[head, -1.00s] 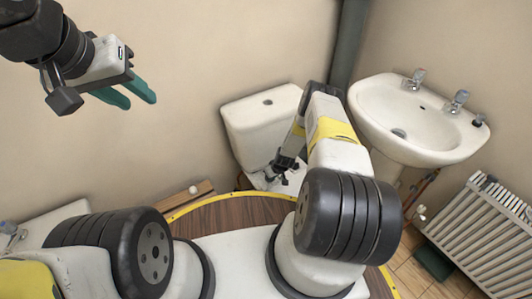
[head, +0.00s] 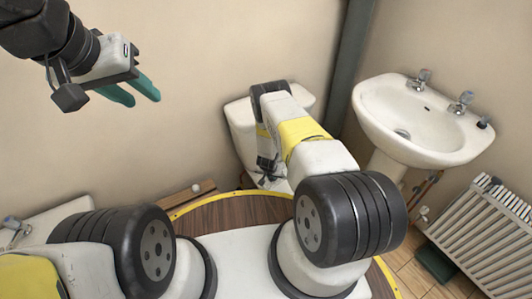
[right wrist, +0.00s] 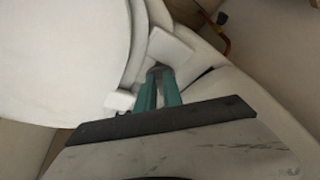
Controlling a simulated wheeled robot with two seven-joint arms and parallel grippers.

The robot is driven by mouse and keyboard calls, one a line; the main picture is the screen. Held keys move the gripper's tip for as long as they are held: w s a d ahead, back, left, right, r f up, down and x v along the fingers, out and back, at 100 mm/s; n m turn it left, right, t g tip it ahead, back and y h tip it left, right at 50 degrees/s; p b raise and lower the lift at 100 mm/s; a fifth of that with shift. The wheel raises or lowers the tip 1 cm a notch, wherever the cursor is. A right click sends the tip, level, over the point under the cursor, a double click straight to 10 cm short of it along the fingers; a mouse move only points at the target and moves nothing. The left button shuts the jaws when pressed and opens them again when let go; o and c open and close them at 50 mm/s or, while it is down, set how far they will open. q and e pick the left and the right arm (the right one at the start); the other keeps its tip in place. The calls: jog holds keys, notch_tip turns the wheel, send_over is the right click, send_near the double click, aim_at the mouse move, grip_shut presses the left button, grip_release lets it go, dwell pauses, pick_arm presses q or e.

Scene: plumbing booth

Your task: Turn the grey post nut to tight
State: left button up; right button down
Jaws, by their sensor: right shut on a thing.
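In the right wrist view, my right gripper (right wrist: 161,84) has its teal fingers close together, shut on a small dark grey piece (right wrist: 156,70), which looks like the grey post nut. It lies between two white square blocks beside the round white toilet seat or lid (right wrist: 65,55). The fingers cover most of the nut, so its tightness cannot be told. In the head view, the right gripper (head: 267,168) is low at the toilet, partly hidden by my forearm. My left gripper (head: 138,92) is open and empty, raised in front of the wall.
The white toilet cistern (head: 240,115) stands behind my right arm. A white sink (head: 425,130) and a radiator (head: 480,240) are at the right. A copper-coloured pipe (right wrist: 222,38) shows near the nut.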

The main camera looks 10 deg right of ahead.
jog(key=shift+s+f, duration=0.2)
jog(key=shift+s, duration=0.05)
dwell(0.3)
jog(key=c, duration=1.5)
grip_release()
jog(key=shift+o, duration=0.2)
jog(key=shift+w+r, duration=0.1)
jog(key=v, duration=0.7)
jog(key=shift+r, duration=0.35)
jog(key=shift+a, duration=0.1)
